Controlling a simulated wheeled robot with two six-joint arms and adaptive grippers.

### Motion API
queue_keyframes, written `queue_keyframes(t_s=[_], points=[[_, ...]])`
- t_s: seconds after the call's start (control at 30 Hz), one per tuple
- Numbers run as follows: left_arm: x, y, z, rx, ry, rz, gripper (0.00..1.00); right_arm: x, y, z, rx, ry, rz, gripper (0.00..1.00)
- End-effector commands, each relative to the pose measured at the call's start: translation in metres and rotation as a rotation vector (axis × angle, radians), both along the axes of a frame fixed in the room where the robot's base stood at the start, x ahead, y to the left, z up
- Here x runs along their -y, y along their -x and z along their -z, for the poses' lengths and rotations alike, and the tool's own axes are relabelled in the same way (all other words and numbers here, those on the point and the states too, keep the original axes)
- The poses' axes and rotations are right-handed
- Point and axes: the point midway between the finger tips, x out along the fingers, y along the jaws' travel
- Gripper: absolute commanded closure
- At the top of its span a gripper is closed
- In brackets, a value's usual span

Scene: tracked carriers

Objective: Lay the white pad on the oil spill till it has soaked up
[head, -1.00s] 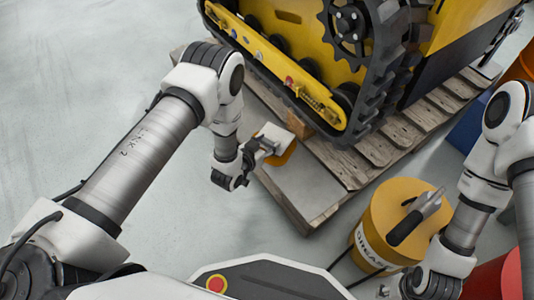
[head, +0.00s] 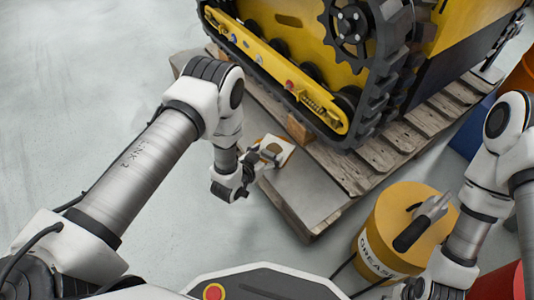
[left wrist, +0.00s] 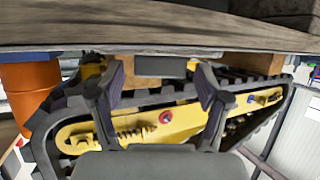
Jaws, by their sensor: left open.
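I cannot tell whether this is soaked-in oil or the spill itself, and no other spill shows clearly. My left gripper (head: 246,182) is open, just left of and below the pad in the head view, apart from it or nearly so.
The yellow tracked carrier (head: 262,42) stands on the pallet (head: 345,170) at the back. A yellow grease drum (head: 378,230) with a grey and black tool (head: 420,222) on it stands at the right. Open floor (head: 90,70) lies to the left.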

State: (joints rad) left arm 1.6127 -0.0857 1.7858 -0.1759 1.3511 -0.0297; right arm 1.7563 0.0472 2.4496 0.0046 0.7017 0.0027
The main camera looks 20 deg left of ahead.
Motion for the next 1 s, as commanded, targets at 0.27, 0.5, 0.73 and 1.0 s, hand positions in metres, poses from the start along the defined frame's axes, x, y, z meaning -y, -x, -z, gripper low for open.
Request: queue_keyframes(t_s=[0.27, 0.5, 0.73, 1.0], points=[[-0.016, 0.056, -0.031, -0.008, 0.000, -0.003, 0.24, -0.001, 0.002, -0.047, -0.005, -0.001, -0.008, 0.60], [-0.027, 0.099, -0.045, -0.004, 0.001, -0.001, 0.24, -0.001, 0.003, -0.069, -0.009, -0.001, -0.013, 0.60], [-0.029, 0.105, -0.045, -0.001, 0.000, 0.000, 0.24, -0.001, 0.003, -0.068, -0.009, -0.001, -0.014, 0.60], [-0.061, 0.194, -0.019, -0.565, -0.083, -0.114, 0.24, -0.001, 0.003, -0.068, -0.009, -0.001, -0.014, 0.60]])
